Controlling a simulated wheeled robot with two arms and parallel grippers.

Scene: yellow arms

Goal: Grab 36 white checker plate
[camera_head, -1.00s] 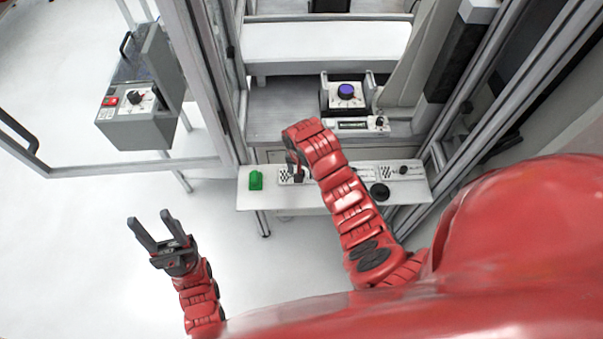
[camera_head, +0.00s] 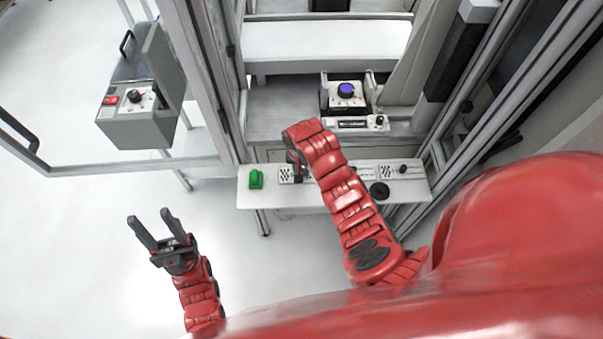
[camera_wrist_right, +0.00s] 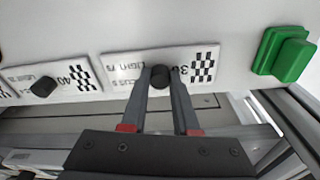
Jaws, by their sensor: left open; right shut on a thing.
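The white 36 checker plate (camera_wrist_right: 205,66) lies on a white shelf in the right wrist view, with a black knob (camera_wrist_right: 160,76) on its face. My right gripper (camera_wrist_right: 161,80) is shut on that knob, one finger on each side. The plate appears to rest flat on the shelf. In the head view its checkered end (camera_head: 286,174) shows beside my right gripper (camera_head: 297,171), and my red right arm hides the rest. My left gripper (camera_head: 150,217) is open and empty over the white floor at lower left.
A green block (camera_head: 256,179) stands beside the 36 plate, on the shelf (camera_head: 310,202). The 40 checker plate (camera_wrist_right: 55,82) lies on the plate's other side in the wrist view. A machine with a purple knob (camera_head: 345,90) stands behind, and a grey control box (camera_head: 140,125) at upper left.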

